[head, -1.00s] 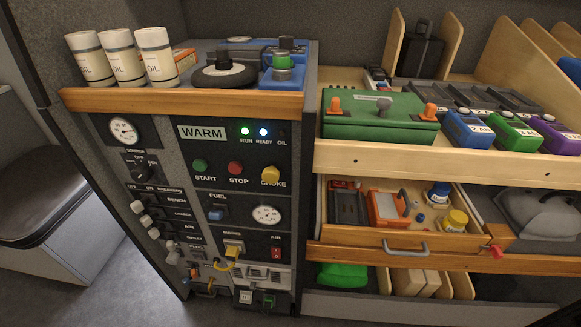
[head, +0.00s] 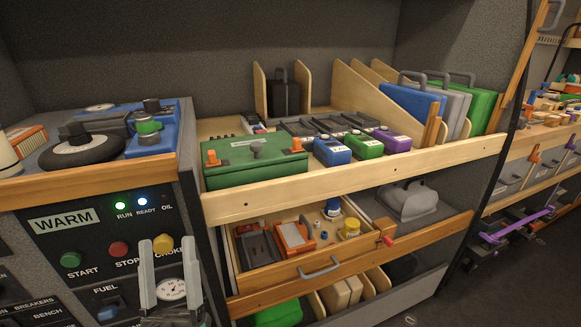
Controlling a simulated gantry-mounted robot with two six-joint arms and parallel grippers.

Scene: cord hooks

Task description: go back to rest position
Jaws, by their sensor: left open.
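My left gripper (head: 164,276) shows at the lower left of the head view. Its two pale fingers point up and stand apart, with nothing between them. It is in front of the control panel (head: 60,250), and partly covers the area near the round gauge (head: 171,289) and the yellow choke knob (head: 163,244). No cord or hook is seen in its fingers. My right gripper is not in view.
A wooden drawer (head: 318,267) stands open beside the panel, with a yellow jar (head: 350,228) and tools inside. Above it, the shelf holds a green box (head: 255,160) and coloured batteries (head: 363,145). Open floor (head: 500,285) lies at the lower right.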

